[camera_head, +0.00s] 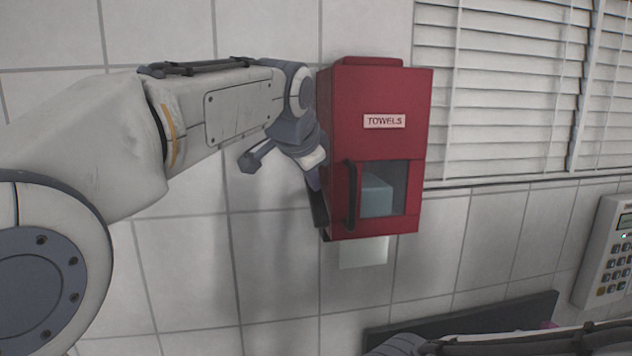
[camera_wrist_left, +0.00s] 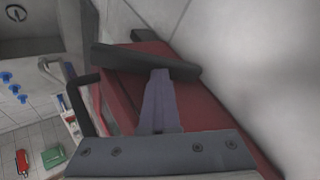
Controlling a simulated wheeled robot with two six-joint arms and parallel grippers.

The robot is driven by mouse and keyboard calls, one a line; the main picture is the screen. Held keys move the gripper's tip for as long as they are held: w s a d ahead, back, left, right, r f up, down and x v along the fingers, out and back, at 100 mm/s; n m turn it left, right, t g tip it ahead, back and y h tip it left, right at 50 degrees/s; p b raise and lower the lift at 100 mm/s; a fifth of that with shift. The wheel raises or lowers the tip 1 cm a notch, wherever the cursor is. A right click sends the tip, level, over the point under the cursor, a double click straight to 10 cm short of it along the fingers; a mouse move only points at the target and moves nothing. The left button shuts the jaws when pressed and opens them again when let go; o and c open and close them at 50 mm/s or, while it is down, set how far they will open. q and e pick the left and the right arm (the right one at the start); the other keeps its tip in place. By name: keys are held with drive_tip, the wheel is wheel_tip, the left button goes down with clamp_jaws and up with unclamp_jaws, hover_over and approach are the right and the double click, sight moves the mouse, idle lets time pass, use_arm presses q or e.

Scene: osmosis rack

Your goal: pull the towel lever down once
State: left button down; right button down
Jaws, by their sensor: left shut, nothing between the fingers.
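The red towel dispenser (camera_head: 375,95) hangs on the tiled wall, with a TOWELS label (camera_head: 384,121) and a small window. A dark lever (camera_head: 319,208) shows at its left side, partly hidden by my gripper; in the left wrist view it is a thick dark bar (camera_wrist_left: 185,70) across the red side. My left gripper (camera_head: 313,180) is shut and empty beside the dispenser's left side. In the left wrist view its purple fingers (camera_wrist_left: 158,85) reach the bar; I cannot tell whether they touch it. My right gripper is out of view.
A black handle (camera_head: 350,195) stands out from the dispenser's front. A pale sheet (camera_head: 363,252) shows below it. White blinds (camera_head: 505,90) hang to the right, and a keypad device (camera_head: 610,255) is at the far right. The wall left of the dispenser is bare.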

sight(313, 197)
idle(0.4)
use_arm(q)
drive_tip(key=shift+r+p, duration=1.95)
drive_tip(key=shift+p, duration=0.05)
wheel_tip(313, 197, up, 2)
drive_tip(key=shift+r+p, duration=0.2)
drive_tip(key=shift+p, duration=0.65)
drive_tip(key=shift+r, duration=1.3)
